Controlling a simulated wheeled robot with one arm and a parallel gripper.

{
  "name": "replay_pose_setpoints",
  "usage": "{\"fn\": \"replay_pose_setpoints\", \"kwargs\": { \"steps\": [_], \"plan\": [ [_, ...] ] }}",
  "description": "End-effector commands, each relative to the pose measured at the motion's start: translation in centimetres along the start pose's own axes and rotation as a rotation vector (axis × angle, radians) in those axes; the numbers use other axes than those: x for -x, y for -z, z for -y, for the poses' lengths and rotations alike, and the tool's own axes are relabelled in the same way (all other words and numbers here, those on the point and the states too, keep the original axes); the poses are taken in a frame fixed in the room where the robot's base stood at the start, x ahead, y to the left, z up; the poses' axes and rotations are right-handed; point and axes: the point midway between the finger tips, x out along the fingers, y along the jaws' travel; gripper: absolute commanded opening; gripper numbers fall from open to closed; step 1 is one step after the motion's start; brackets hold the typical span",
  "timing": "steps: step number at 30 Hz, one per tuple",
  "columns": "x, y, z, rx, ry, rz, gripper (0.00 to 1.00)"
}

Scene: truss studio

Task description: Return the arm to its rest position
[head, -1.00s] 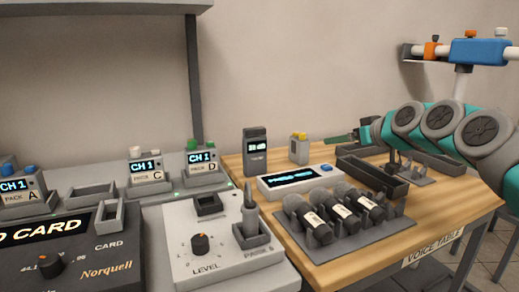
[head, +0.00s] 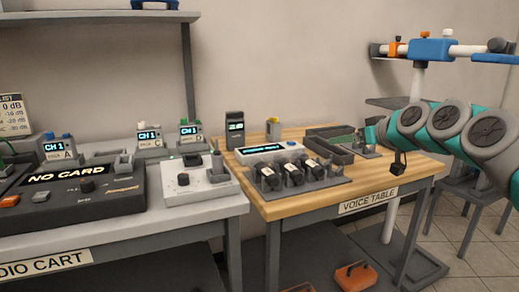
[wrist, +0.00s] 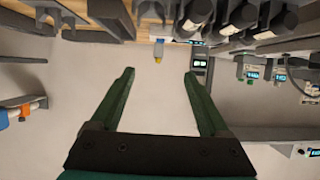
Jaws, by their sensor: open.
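My arm reaches in from the right of the head view, level above the right end of the wooden voice table (head: 300,203). My gripper (wrist: 158,73) shows in the wrist view with its two green fingers spread apart and nothing between them. Pale wall lies behind the gap.
Several microphones (head: 292,173) lie in a grey rack on the table. A display box (head: 270,152) and a dark handheld unit (head: 235,128) stand behind. A grey cart (head: 222,207) is at left, a stand with a blue clamp (head: 432,49) at right. An orange case (head: 356,275) sits below.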

Motion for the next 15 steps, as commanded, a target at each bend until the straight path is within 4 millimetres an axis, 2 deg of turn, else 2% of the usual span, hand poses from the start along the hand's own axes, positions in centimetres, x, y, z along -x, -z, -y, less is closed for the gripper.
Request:
{"fn": "replay_pose_setpoints", "kwargs": {
  "steps": [2,8,15],
  "plan": [
    [0.1,0.0,0.4,0.002,0.005,0.004,0.79],
    [0.5,-0.7,3.8,0.015,0.047,0.052,0.79],
    [1.5,-2.7,9.0,0.032,0.100,0.144,0.79]
  ]
}}
